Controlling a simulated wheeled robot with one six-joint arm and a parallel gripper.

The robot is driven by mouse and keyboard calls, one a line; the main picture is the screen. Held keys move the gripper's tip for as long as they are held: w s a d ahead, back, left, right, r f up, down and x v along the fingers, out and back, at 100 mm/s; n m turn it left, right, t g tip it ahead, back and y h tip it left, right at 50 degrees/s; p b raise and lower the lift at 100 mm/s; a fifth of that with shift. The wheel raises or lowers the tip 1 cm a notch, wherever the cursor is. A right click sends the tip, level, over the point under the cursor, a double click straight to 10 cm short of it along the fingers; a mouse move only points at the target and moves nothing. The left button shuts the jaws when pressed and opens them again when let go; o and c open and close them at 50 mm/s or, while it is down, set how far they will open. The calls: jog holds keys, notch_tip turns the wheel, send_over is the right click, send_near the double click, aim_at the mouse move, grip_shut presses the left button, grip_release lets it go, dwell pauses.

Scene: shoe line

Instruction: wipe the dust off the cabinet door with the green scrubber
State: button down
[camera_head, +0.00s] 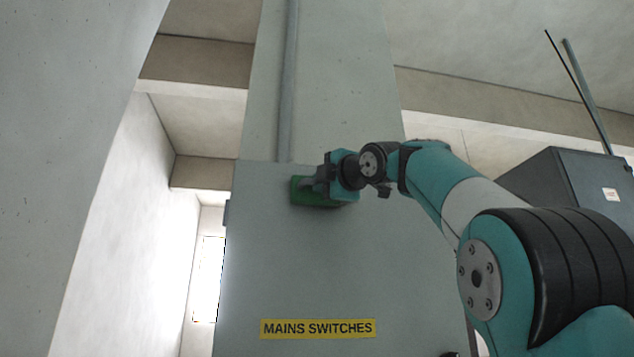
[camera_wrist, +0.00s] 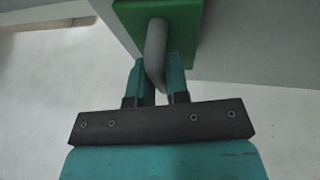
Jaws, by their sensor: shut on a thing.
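The green scrubber (camera_head: 311,197) is at the upper part of the grey cabinet door (camera_head: 290,265), near its top edge. It appears to lie against the door face; exact contact is hard to tell. My gripper (camera_head: 322,181) is shut on the scrubber's grey handle. In the wrist view, the two teal fingers of my gripper (camera_wrist: 161,80) close around the curved handle, and the green block (camera_wrist: 181,20) lies beyond it. The door carries a yellow "MAINS SWITCHES" label (camera_head: 318,328) low down. I cannot make out any dust on the door.
A grey conduit (camera_head: 288,80) runs up the pillar above the cabinet. A dark grey box (camera_head: 565,190) stands at the right behind my arm. A pale wall (camera_head: 70,130) is at the left. The door face below the scrubber is clear down to the label.

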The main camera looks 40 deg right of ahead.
jog(key=shift+s+d, duration=2.85)
jog(key=shift+d, duration=1.4)
jog(key=shift+w+a+f+b, duration=0.1)
jog(key=shift+w+a+b, duration=0.45)
jog(key=shift+w+a, duration=0.55)
jog(key=shift+w+a+b, duration=0.55)
jog(key=shift+w+a, duration=0.1)
jog(key=shift+a, duration=0.9)
jog(key=shift+w+a+f+b, duration=0.1)
jog(key=shift+w+a+b, duration=0.45)
jog(key=shift+w+a, duration=0.55)
jog(key=w+a, duration=0.1)
jog(key=a, duration=0.1)
jog(key=w+a+b, duration=0.1)
jog(key=w+a, duration=0.1)
jog(key=a, duration=0.1)
jog(key=w+a+b, duration=0.1)
jog(key=a, duration=0.1)
jog(key=shift+w+a+r, duration=0.15)
jog(key=shift+w+a, duration=0.05)
jog(key=shift+a, duration=0.1)
jog(key=s+a+b, duration=0.1)
jog(key=s+a, duration=0.2)
jog(key=s, duration=0.2)
jog(key=shift+a, duration=0.2)
